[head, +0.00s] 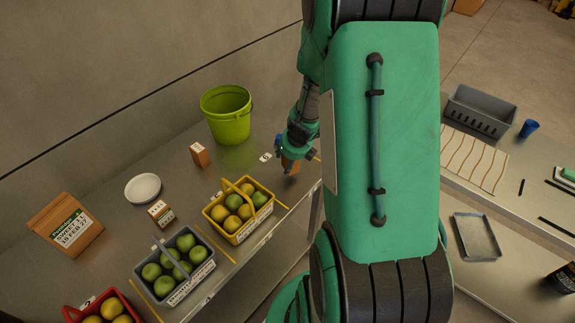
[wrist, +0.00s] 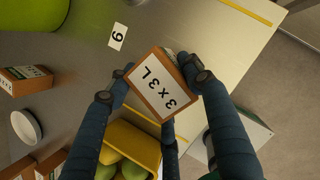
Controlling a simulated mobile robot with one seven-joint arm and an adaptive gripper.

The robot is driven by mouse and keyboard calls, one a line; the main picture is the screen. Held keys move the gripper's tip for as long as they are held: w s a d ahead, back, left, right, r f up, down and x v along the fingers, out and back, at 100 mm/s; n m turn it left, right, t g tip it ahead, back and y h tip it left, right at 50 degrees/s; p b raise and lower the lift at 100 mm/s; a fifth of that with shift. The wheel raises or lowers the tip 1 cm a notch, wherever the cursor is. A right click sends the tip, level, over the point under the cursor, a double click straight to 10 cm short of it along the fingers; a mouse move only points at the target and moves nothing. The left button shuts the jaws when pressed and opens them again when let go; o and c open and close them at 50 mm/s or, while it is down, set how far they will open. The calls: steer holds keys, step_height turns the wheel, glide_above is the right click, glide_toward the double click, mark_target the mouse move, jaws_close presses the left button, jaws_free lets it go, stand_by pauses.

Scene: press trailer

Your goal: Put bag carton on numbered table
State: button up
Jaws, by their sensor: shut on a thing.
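My gripper (wrist: 156,84) is shut on a small brown carton (wrist: 163,85) with a white label reading "3 x 3 L". In the head view the carton (head: 290,165) shows below my gripper (head: 297,148), partly hidden by it, at the far right end of the metal table (head: 120,245). I cannot tell whether it touches the tabletop. The carton looks tilted in the wrist view. The table bears small number tags and yellow lines; a tag (wrist: 117,36) that reads 6 or 9 lies beside the carton.
A green bucket (head: 228,125), a brown carton (head: 200,155), a white bowl (head: 142,188), another carton (head: 161,213) and a paper bag (head: 66,228) stand on the table. Yellow (head: 238,221), grey (head: 175,285) and red (head: 80,314) fruit baskets line its front. A second table (head: 520,180) is right.

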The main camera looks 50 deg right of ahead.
steer(key=shift+w+d, duration=0.1)
steer(key=shift+w+d, duration=0.15)
steer(key=shift+w, duration=0.05)
steer(key=shift+f+b, duration=1.1)
steer(key=shift+f, duration=0.65)
steer(key=shift+f, duration=0.2)
steer(key=o, duration=1.2)
steer(key=shift+o, duration=0.2)
steer(key=shift+r, duration=0.2)
